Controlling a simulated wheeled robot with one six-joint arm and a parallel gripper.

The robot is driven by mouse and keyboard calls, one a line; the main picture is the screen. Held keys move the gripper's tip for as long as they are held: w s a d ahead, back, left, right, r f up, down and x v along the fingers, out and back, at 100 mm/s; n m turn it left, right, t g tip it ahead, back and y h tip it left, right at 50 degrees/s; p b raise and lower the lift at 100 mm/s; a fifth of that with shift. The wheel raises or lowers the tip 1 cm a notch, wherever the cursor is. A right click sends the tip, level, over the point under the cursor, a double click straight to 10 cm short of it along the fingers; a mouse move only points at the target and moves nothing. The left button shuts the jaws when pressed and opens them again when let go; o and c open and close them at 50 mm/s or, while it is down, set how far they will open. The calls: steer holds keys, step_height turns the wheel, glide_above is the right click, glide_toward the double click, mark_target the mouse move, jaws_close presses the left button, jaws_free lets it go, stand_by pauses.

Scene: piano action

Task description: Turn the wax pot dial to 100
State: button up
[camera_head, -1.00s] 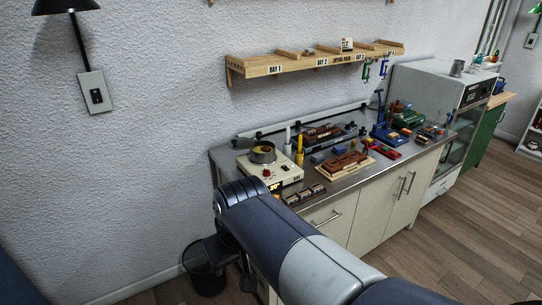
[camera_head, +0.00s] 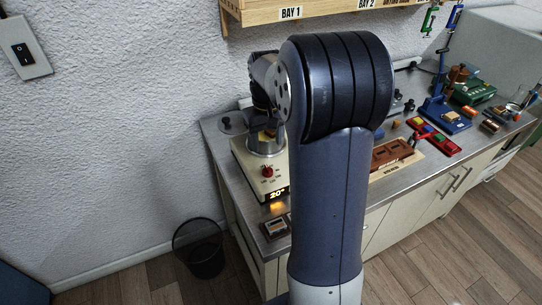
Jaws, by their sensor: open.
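The wax pot (camera_head: 246,161) is a cream box on the left end of the metal bench, with a round metal pot (camera_head: 265,146) on top. Its red dial (camera_head: 267,171) is on the front panel, and the lit orange display (camera_head: 277,194) below reads about 20°. My arm reaches over from the front, its wrist pointing down above the pot. My gripper (camera_head: 266,127) is small and partly hidden there, just above or in front of the metal pot, apart from the dial. Its fingertips are hard to make out.
My arm hides the middle of the bench. Dark blocks (camera_head: 277,227) lie at the front edge near the wax pot. A brown block on a board (camera_head: 392,153) and red, blue and green tools stand to the right. A shelf (camera_head: 330,14) hangs above.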

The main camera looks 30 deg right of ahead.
mark_target(268, 168)
step_height(268, 168, down, 10)
steer(key=shift+s+a+r+p, duration=0.1)
steer(key=shift+p, duration=0.4)
steer(key=shift+c, duration=0.5)
steer(key=c, duration=0.9)
steer(key=shift+o, duration=0.2)
